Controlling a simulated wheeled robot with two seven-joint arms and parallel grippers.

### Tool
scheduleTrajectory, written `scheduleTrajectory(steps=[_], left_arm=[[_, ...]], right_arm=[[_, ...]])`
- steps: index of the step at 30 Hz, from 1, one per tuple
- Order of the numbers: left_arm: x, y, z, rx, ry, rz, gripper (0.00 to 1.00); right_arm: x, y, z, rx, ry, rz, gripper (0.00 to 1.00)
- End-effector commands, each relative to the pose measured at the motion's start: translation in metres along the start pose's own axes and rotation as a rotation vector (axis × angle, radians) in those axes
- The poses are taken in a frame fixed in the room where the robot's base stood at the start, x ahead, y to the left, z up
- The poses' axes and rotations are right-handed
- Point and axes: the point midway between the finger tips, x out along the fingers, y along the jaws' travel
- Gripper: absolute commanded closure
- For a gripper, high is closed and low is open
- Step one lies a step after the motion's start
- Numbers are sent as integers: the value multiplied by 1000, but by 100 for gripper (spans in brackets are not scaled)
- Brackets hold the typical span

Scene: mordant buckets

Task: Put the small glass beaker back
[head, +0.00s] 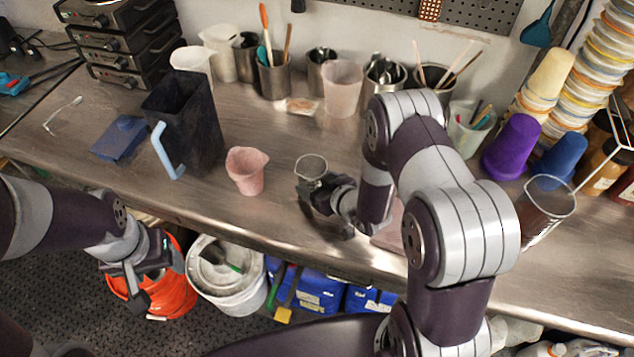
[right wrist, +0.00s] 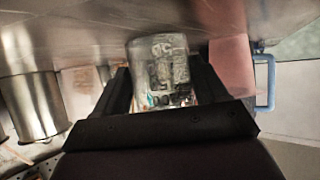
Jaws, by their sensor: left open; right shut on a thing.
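The small glass beaker (head: 311,167) is clear, and its round rim shows over the middle of the bench near the front edge. My right gripper (head: 325,194) is shut on it. In the right wrist view the beaker (right wrist: 163,72) sits between the two dark fingers, its lower part hidden by the gripper. I cannot tell whether its base touches the bench. My left gripper (head: 150,280) is open and empty, low in front of the bench above an orange bucket (head: 172,298).
A pink cup (head: 246,172) and a black pitcher (head: 190,125) with a light blue handle stand left of the beaker. Steel cups and a translucent cup (head: 343,88) line the back. Purple and blue cups and a tall glass vessel (head: 545,208) stand right. The bench's front middle is fairly clear.

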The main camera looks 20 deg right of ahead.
Motion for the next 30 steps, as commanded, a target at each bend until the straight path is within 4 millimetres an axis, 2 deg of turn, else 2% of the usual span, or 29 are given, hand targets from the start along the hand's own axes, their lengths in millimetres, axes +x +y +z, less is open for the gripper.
scheduleTrajectory(steps=[3, 4, 6, 17, 20, 30], left_arm=[[4, 0, 0, 0, 0, 0, 32], [4, 0, 0, 0, 0, 0, 32], [3, 0, 0, 0, 0, 0, 32], [-2, 0, 0, 0, 0, 0, 32], [1, 0, 0, 0, 0, 0, 32], [2, 0, 0, 0, 0, 0, 32]], right_arm=[[2, 0, 3, 0, 1, 0, 77], [2, 0, 4, 0, 0, 0, 24], [1, 0, 2, 0, 0, 0, 2], [-3, 0, -2, 0, 0, 0, 2], [-18, 1, 0, 2, 0, 2, 2], [-101, 2, -1, 2, 2, 4, 2]])
